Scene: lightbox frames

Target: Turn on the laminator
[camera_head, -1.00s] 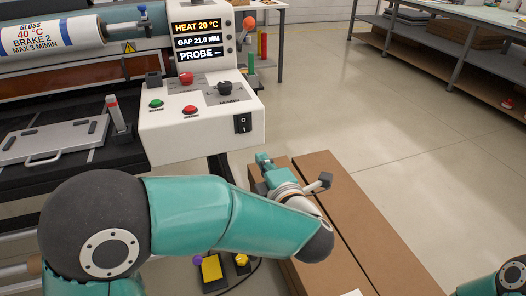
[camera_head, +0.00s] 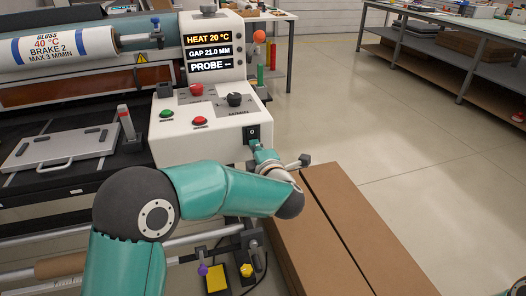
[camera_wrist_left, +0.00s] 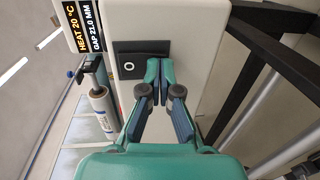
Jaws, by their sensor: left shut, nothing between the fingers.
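The laminator's white control box (camera_head: 175,147) stands left of centre in the head view. Its screen (camera_head: 209,53) reads HEAT 20 °C, GAP 21.0 MM and PROBE. A black rocker switch (camera_head: 252,131) sits on its front at the lower right. The left wrist view shows the switch (camera_wrist_left: 128,66) with an O mark, partly hidden by my fingers. My left gripper (camera_head: 256,147) is shut and empty, its tips at the switch; they also show in the wrist view (camera_wrist_left: 159,66). I cannot tell whether they touch it. My right gripper is out of view.
Green (camera_head: 166,114) and red (camera_head: 200,121) buttons and a black knob (camera_head: 235,100) are on the box top. Brown cardboard (camera_head: 340,225) lies right of my arm. A grey plate (camera_head: 60,150) lies at the left. Open floor extends to the right.

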